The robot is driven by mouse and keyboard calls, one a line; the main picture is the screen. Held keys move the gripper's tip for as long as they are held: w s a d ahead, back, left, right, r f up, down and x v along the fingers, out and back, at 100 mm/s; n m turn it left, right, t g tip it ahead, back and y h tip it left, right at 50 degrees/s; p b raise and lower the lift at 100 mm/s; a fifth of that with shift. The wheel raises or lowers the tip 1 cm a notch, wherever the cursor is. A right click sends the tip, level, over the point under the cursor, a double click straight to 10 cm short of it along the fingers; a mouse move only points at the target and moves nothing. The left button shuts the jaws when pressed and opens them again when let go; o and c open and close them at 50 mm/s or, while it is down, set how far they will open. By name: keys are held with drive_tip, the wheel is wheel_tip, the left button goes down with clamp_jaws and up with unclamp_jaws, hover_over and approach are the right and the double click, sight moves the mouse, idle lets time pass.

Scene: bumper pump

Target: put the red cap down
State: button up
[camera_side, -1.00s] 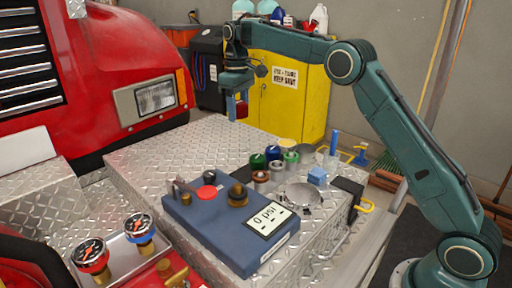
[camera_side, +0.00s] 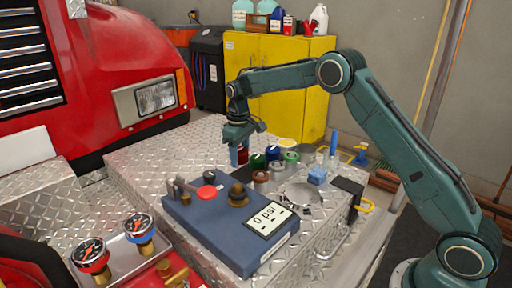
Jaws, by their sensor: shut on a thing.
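The cap is just left of the green cap (camera_side: 257,161) and behind the blue pump box (camera_side: 218,226). A finger hides part of the red cap. I cannot tell whether its underside touches the surface.
A blue cap (camera_side: 272,153) and another green cap (camera_side: 291,156) stand close on the right, with a brown-topped jar (camera_side: 261,177) in front. A round silver dish (camera_side: 302,194) lies farther right. The bumper plate to the left is clear.

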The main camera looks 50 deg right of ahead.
sight(240, 177)
drive_tip(key=shift+f, duration=0.2)
drive_tip(key=shift+f, duration=2.1)
drive_tip(key=shift+f, duration=0.6)
drive_tip(key=o, duration=0.8)
drive_tip(key=shift+o, duration=0.5)
drive_tip(key=shift+f, duration=0.1)
drive_tip(key=shift+a, duration=0.1)
